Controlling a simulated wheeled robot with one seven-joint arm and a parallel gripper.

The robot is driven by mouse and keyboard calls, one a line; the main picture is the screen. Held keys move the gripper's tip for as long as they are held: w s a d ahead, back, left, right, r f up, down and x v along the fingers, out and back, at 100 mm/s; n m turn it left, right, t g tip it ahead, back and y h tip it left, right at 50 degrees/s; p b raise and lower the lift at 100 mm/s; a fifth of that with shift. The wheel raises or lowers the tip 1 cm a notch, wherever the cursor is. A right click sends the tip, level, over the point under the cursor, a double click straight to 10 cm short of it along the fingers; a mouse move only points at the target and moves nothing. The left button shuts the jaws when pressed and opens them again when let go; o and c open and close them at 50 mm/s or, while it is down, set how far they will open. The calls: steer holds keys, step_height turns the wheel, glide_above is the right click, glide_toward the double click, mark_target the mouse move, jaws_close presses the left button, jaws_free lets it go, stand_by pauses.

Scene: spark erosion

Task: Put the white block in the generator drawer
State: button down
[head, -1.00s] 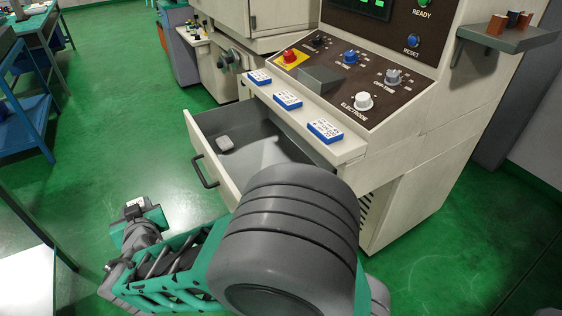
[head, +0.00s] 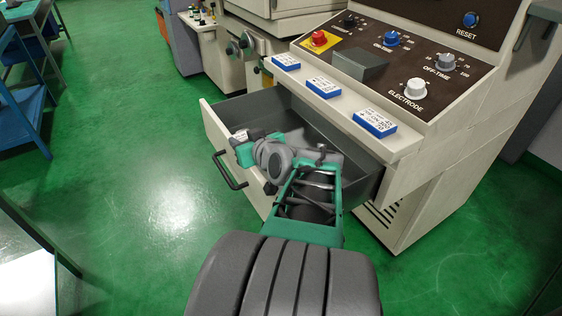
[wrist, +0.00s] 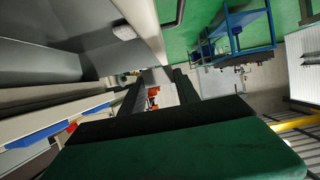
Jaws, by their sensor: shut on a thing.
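My gripper (head: 243,143) is over the open generator drawer (head: 222,143), near its front-left end. It is shut on a small white block (head: 240,135), which shows only in part. In the wrist view the dark fingers stand either side of a pale block (wrist: 160,85).
The cream control ledge above the drawer carries blue-edged labelled blocks (head: 374,123). Knobs and a red button (head: 319,38) sit on the sloped panel. A blue cart (head: 22,90) stands far left. Green floor left of the drawer is clear.

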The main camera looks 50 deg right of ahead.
steer(key=shift+d+f, duration=0.2)
steer(key=shift+d, duration=0.45)
steer(key=w+d+f, duration=0.2)
steer(key=d+f, duration=0.1)
steer(key=w+d+f+b, duration=0.1)
steer(key=w+d+f, duration=0.5)
steer(key=d, duration=0.1)
steer(key=shift+w+f+b, duration=0.1)
steer(key=shift+b, duration=0.25)
steer(key=f, duration=0.3)
steer(key=shift+w+d+f, duration=0.1)
steer(key=shift+d+f, duration=0.1)
steer(key=shift+f, duration=0.1)
steer(key=shift+f+b, duration=0.3)
steer(key=shift+b, duration=0.4)
steer(key=shift+f, duration=0.2)
